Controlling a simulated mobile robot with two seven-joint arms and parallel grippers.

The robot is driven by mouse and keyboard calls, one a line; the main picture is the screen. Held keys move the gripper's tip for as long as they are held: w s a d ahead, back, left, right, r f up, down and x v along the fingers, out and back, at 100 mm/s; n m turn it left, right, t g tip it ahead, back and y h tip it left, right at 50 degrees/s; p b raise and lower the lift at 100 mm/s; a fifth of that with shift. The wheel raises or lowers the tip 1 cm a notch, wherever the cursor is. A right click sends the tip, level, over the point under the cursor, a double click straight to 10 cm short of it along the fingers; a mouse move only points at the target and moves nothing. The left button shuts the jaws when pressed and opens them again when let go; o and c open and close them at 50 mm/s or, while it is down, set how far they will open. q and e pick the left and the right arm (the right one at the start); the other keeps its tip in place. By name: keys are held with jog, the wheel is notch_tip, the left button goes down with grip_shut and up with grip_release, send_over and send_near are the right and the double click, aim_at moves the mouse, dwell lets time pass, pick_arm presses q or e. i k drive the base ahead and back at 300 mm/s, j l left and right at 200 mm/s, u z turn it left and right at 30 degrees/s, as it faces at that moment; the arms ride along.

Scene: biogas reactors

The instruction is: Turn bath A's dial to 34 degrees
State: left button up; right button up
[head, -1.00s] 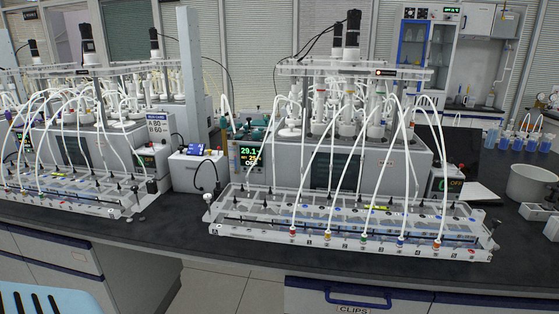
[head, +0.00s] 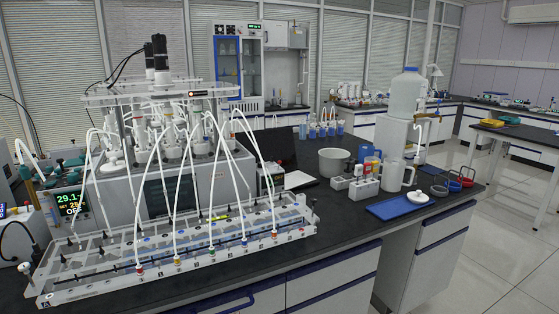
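A grey water bath (head: 215,178) with a dark front window stands on the bench at left, with several white bottles and tubes above it. A dark control display (head: 71,204) at its left reads about 29.1, with a set value that looks like 25 and OFF. A small control box (head: 272,181) with a dark display sits at the bath's right end. I cannot read a letter marking bath A, and no dial is clear enough to read. Neither of my grippers is in view.
A long clear rack (head: 110,262) with white tubes lies in front of the bath. A grey pot (head: 334,162), a blue tray (head: 401,207), a white jug (head: 397,175) and a large bottle (head: 405,95) stand to the right. Open floor lies at far right.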

aim_at(75, 177)
jog(key=u, duration=1.4)
